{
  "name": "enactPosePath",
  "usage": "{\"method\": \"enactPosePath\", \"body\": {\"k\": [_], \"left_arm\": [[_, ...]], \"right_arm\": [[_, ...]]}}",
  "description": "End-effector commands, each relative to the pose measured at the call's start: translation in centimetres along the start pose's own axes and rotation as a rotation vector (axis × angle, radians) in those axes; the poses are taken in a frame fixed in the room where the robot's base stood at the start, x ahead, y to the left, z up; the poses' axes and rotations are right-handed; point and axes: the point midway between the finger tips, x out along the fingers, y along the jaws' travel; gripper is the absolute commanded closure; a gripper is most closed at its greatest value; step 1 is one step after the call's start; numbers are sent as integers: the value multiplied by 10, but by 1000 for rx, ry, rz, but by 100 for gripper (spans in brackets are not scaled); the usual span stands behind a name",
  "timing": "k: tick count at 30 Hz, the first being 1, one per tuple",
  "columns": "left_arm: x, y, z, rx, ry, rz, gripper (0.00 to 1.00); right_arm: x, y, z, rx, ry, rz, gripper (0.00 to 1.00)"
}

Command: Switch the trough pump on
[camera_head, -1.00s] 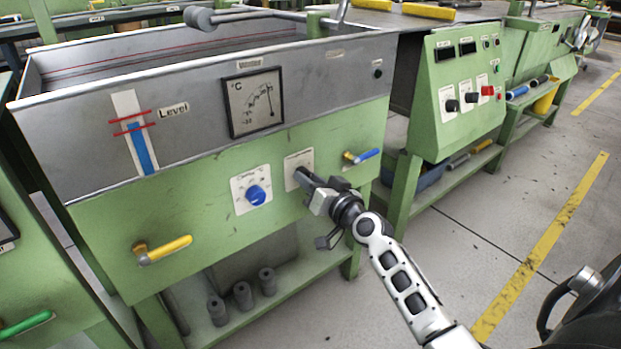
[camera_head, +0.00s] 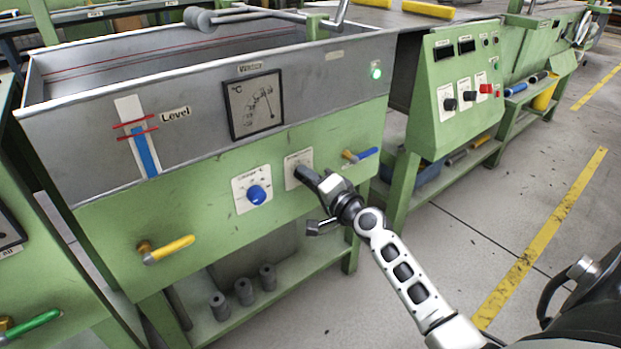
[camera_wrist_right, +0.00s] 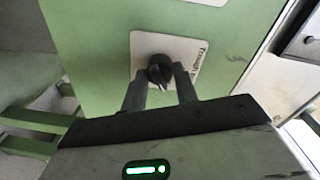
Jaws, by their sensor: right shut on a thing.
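The trough pump switch is a black rotary knob (camera_wrist_right: 160,70) on a white plate in the right wrist view. Its plate (camera_head: 292,161) also shows in the head view, on the green front panel of the trough. My right gripper (camera_wrist_right: 160,88) is shut on the knob, one finger on each side of it. In the head view the right gripper (camera_head: 306,176) hides most of the knob. A small lamp (camera_head: 376,72) on the grey trough wall above glows green. My left gripper is not in view.
A blue knob (camera_head: 257,195) sits left of the switch. A blue-handled valve (camera_head: 362,154) is close to the right of my gripper, and a yellow-handled valve (camera_head: 168,248) is at the lower left. A green control box (camera_head: 457,88) stands further right.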

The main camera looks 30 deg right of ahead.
Motion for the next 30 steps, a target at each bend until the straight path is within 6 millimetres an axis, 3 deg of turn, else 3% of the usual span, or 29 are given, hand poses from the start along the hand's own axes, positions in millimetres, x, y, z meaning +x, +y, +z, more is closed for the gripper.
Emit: {"method": "enactPosePath", "body": {"k": [18,19,21,30], "left_arm": [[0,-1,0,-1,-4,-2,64],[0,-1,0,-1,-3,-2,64],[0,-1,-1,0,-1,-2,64],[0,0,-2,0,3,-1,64]], "right_arm": [[0,1,0,47,-2,3,93],[0,1,0,47,-2,3,68],[0,1,0,47,-2,3,49],[-1,1,0,45,-2,2,49]]}}
